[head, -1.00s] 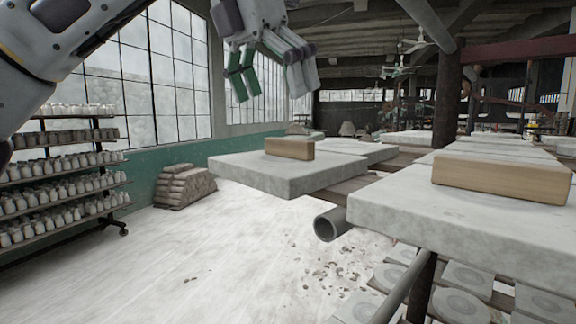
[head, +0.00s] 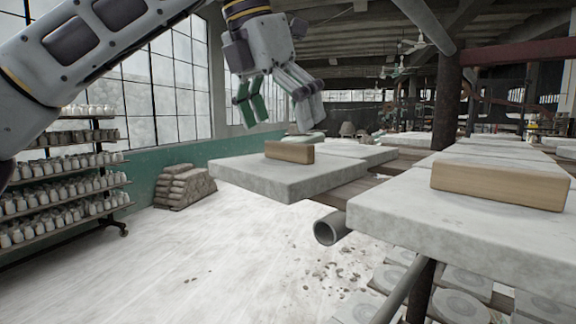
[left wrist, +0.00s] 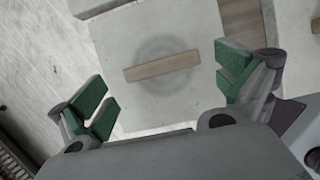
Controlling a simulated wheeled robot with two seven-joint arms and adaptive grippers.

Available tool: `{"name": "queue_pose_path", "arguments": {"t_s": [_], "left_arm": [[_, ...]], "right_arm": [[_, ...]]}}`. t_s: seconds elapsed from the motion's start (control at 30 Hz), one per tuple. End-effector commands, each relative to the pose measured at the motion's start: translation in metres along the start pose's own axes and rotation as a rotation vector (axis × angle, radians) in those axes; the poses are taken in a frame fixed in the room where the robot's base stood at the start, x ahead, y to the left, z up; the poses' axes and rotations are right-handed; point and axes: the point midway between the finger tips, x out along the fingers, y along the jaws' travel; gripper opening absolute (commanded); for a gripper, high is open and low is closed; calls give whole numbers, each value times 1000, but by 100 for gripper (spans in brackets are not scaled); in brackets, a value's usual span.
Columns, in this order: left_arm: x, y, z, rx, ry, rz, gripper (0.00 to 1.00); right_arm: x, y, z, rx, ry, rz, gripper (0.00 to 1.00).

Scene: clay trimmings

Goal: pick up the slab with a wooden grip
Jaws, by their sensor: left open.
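A grey slab (head: 300,178) with a wooden grip (head: 290,152) on its top lies on the rack, left of centre in the head view. A second slab (head: 440,219) with a larger-looking wooden grip (head: 500,185) lies nearer, at the right. My left gripper (head: 280,116) is open, pointing down above the left slab, apart from its grip. In the left wrist view, the grip (left wrist: 162,65) lies between and beyond the open green-padded fingers (left wrist: 163,90), on the slab (left wrist: 190,22), slightly tilted in the picture. My right gripper is not in view.
A shelf of small white jars (head: 65,190) stands at the left by the windows. Stacked sacks (head: 184,187) lie by the green wall. A pipe end (head: 330,229) sticks out below the slabs. The pale floor at lower left has free room.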

Motion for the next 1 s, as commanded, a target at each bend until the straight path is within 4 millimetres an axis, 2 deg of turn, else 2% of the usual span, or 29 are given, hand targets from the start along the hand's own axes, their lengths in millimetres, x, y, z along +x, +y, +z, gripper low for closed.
{"name": "queue_pose_path", "arguments": {"t_s": [0.3, 0.83, 1.0], "left_arm": [[27, 0, 0, -1, 0, 0, 100], [30, 0, 0, 0, 0, 0, 100], [30, 0, 0, 0, 0, 0, 79]], "right_arm": [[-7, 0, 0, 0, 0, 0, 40], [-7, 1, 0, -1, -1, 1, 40], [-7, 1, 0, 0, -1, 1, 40]]}}
